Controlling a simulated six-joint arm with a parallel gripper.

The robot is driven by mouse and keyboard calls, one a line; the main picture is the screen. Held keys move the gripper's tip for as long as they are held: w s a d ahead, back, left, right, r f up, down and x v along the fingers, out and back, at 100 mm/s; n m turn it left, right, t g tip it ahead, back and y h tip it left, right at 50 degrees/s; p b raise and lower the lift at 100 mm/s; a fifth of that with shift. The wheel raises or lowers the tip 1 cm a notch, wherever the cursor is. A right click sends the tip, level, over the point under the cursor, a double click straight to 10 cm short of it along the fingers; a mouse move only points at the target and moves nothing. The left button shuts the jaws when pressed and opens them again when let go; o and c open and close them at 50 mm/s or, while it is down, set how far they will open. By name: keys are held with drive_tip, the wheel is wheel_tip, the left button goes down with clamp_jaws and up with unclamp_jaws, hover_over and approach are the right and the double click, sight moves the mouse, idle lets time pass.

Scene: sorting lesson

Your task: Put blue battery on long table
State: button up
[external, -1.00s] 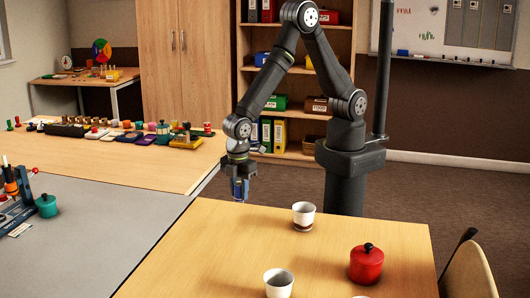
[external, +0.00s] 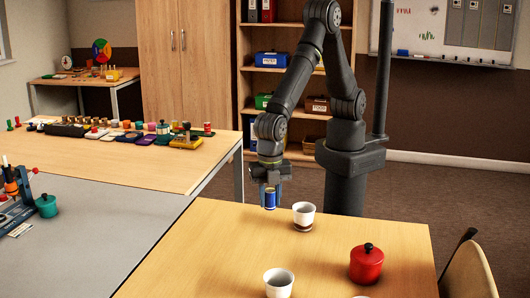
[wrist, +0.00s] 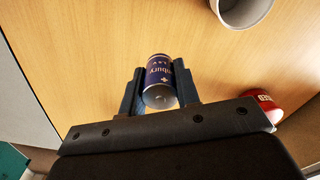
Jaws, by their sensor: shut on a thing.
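The blue battery (external: 269,199) is a small blue cylinder with a pale end. My gripper (external: 270,188) is shut on it and holds it near the back edge of the front wooden table (external: 215,245), left of a white cup. In the wrist view the blue battery (wrist: 159,72) sits between the two fingers of my gripper (wrist: 158,82), with pale lettering on its side and wood below. Whether it touches the wood cannot be told. Another wooden table (external: 130,165) is at the left back. Which one is the long table is not marked.
A white cup (external: 304,212) stands close right of the battery. Another white cup (external: 279,282) and a red lidded pot (external: 367,264) stand nearer the front. A grey table (external: 100,220) with a teal pot (external: 47,206) adjoins on the left. The front table's left part is clear.

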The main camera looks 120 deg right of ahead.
hover_over(293, 257)
wheel_tip(293, 257, down, 7)
drive_tip(key=shift+a+r, duration=0.1)
drive_tip(key=shift+f, duration=1.7)
drive_tip(key=shift+f, duration=0.1)
drive_tip(key=shift+f, duration=0.1)
drive_tip(key=o, duration=1)
drive_tip(key=shift+o, duration=0.2)
wheel_tip(293, 257, up, 16)
drive_tip(key=shift+w+a+r, duration=0.15)
drive_tip(key=shift+w+r, duration=0.1)
drive_tip(key=shift+w, duration=0.05)
drive_tip(key=shift+o, duration=0.4)
drive_tip(key=shift+r, duration=0.45)
